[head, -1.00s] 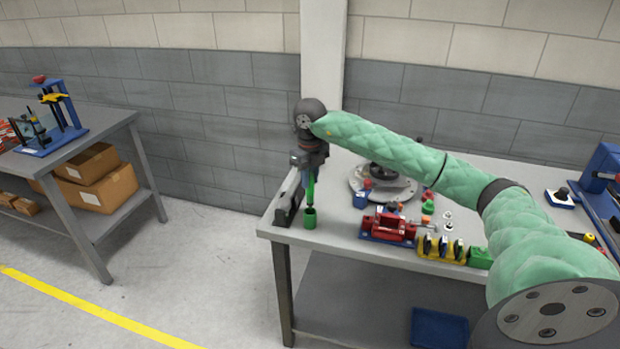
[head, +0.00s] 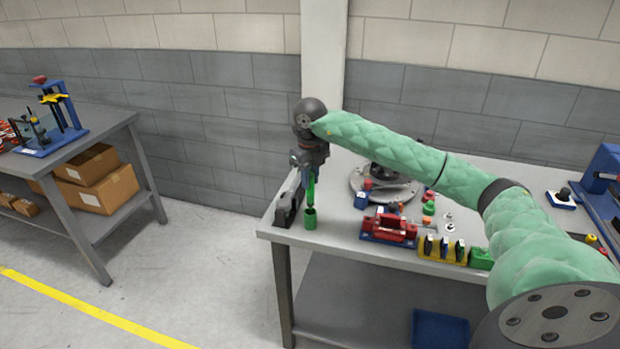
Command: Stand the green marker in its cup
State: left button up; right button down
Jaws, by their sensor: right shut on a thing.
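The green cup (head: 310,219) stands near the left front corner of the grey table. The green marker (head: 311,190) is upright, right above the cup, with its lower end at or just over the cup's mouth; I cannot tell whether it is inside. My right gripper (head: 311,176) points down and is shut on the marker's upper part, which its fingers partly hide. My left gripper is not in view.
A dark holder (head: 287,206) stands close left of the cup. Right of it are a red vise-like fixture (head: 391,228), a yellow rack (head: 443,247) and a round grey plate (head: 368,184). The table's front edge is near the cup.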

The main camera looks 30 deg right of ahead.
aim_at(310, 194)
jog(key=shift+f, duration=0.1)
jog(key=shift+f+b, duration=2.35)
jog(key=shift+f, duration=0.65)
jog(key=c, duration=1.2)
grip_release()
jog(key=shift+o, duration=0.2)
jog(key=shift+r+p, duration=1.5)
jog(key=shift+r, duration=3.05)
